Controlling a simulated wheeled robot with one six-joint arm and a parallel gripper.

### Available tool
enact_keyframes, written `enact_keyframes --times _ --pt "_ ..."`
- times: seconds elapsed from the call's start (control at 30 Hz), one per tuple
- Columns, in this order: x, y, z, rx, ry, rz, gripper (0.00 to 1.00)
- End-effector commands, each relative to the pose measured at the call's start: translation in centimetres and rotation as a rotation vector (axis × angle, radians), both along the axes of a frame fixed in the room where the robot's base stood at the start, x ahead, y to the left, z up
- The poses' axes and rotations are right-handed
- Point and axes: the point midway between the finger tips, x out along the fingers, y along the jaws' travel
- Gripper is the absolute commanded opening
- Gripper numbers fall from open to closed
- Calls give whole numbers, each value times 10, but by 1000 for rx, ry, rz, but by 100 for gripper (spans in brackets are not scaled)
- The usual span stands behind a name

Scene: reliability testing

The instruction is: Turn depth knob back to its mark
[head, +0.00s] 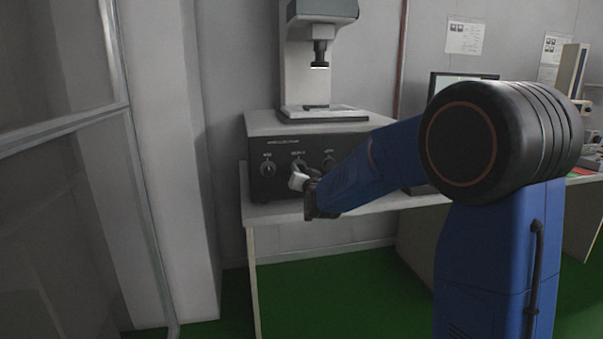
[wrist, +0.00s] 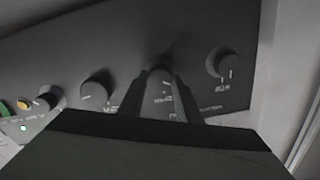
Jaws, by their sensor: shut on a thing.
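A dark box-shaped control unit (head: 318,133) carries a row of round knobs on its front. My gripper (head: 298,182) is at the middle knob (head: 298,163) in the head view. In the wrist view my gripper (wrist: 160,95) has its two fingers on either side of this knob (wrist: 161,74), shut on it. The label by it is too small and partly covered to read surely, so I cannot confirm it is the depth knob. Its pointer and mark are mostly hidden between the fingers.
A left knob (head: 267,168) and a right knob (head: 328,161) flank the held one. A microscope-like stand (head: 303,70) stands on the unit. The unit sits on a white table (head: 275,213). A glazed frame (head: 130,150) is at the left.

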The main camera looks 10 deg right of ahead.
Motion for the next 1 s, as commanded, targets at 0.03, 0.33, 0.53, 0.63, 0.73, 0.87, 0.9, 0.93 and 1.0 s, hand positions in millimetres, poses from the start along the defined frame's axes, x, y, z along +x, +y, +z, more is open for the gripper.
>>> enact_keyframes --times 0.03,0.33,0.53,0.63,0.73,0.87,0.9,0.93,1.0 --pt "0 0 0 42 0 0 8" --pt "0 -1 0 328 0 0 8" --pt "0 -1 -1 517 0 -1 8" --pt "0 -1 -1 609 0 -1 8" --pt "0 -1 -1 695 1 -1 8" --pt "0 -1 -1 796 1 -1 8" --pt "0 -1 -1 823 1 -1 8" --pt "0 -1 -1 841 1 -1 8" --pt "0 -1 -1 883 1 -1 8"
